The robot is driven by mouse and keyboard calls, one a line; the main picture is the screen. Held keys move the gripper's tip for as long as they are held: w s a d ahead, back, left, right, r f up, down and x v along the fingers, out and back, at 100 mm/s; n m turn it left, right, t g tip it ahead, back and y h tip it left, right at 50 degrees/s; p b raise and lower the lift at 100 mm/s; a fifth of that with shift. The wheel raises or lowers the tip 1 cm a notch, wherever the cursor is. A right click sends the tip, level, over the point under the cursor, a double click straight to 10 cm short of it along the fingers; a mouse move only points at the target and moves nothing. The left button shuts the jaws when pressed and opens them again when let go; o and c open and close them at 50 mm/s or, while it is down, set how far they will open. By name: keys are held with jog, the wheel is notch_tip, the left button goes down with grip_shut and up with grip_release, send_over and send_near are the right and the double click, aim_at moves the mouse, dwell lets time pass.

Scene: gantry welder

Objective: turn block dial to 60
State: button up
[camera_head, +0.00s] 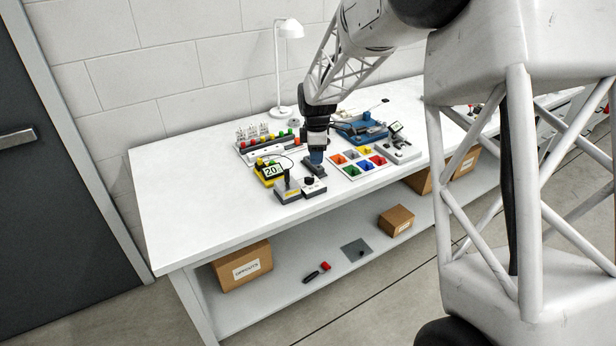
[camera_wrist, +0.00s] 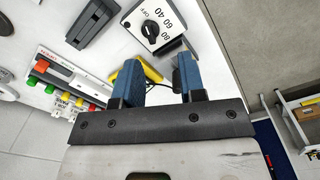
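The block dial is a pale block (camera_wrist: 172,42) with a dark knob (camera_wrist: 151,30) and a printed scale reading OFF, 40, 60 and 80, at the top of the wrist view. In the head view the block (camera_head: 314,190) is small, near the table's front edge. The knob's exact setting is too small to tell. My gripper (camera_wrist: 160,70) is open, its two blue fingers apart with nothing held. The dial lies beyond the fingertips in the wrist view, apart from them. In the head view my gripper (camera_head: 317,158) is behind the dial block, above a dark grey piece (camera_head: 315,169).
A yellow unit (camera_head: 269,172) showing 20 and a grey stand (camera_head: 287,192) are left of the dial. A tray of coloured bins (camera_head: 359,163) is to the right. A rack with coloured parts (camera_head: 264,143) stands behind. The table's left side is clear.

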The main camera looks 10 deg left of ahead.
aim_at(308, 178)
jog(key=shift+n, duration=0.6)
jog(key=a+f, duration=0.1)
jog(key=w+a+f, duration=0.1)
jog(key=a, duration=0.1)
jog(key=shift+w+f, duration=0.15)
jog(key=shift+f, duration=0.1)
jog(key=shift+f, duration=0.1)
jog(key=shift+d+f, duration=0.1)
jog(key=shift+f, duration=3.7)
jog(key=c, duration=0.6)
jog(key=shift+o, duration=0.2)
